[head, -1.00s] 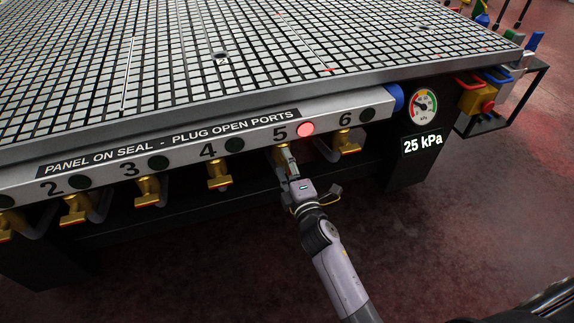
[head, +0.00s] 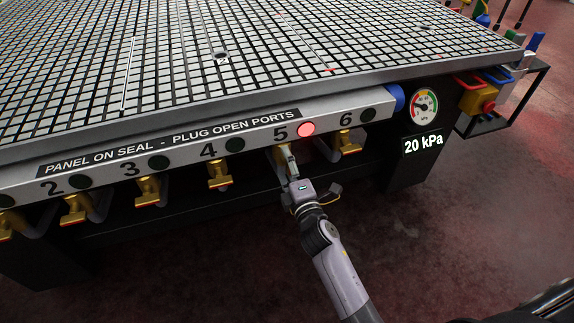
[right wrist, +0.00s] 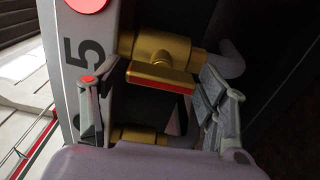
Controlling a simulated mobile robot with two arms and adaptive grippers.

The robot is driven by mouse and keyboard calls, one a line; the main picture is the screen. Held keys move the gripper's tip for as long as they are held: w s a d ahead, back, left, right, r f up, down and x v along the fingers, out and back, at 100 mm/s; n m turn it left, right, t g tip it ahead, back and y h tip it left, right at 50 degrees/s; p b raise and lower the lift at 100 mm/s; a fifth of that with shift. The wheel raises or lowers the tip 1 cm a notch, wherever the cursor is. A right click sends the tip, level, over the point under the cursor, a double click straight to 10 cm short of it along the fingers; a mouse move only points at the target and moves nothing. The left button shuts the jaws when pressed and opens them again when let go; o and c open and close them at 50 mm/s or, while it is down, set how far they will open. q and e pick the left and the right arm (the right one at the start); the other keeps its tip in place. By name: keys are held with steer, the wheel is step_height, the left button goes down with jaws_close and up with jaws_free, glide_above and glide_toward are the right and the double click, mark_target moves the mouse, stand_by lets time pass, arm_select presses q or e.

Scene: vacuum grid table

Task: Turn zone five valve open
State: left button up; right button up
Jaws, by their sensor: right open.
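The zone five valve (head: 280,154) is brass, under the number 5 on the table's front rail, partly hidden by my right gripper. In the right wrist view its brass body and bar handle (right wrist: 162,76) show clearly, with a red strip along the handle's edge. My right gripper (head: 288,166) is at this valve. In the right wrist view the gripper (right wrist: 150,82) is open, with one finger to each side of the handle and clear gaps between. The zone five lamp (head: 306,129) glows red. My left gripper is not in view.
Brass valves for zone four (head: 219,176) and zone six (head: 348,143) flank it; their lamps are dark. A dial gauge (head: 424,105) hangs at the right above a display (head: 423,145) reading 20 kPa. A side cart (head: 490,105) stands farther right. The floor in front is clear.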

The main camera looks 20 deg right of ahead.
steer(key=shift+s, duration=0.1)
steer(key=s, duration=1.1)
steer(key=shift+s+d, duration=0.2)
steer(key=shift+s, duration=0.2)
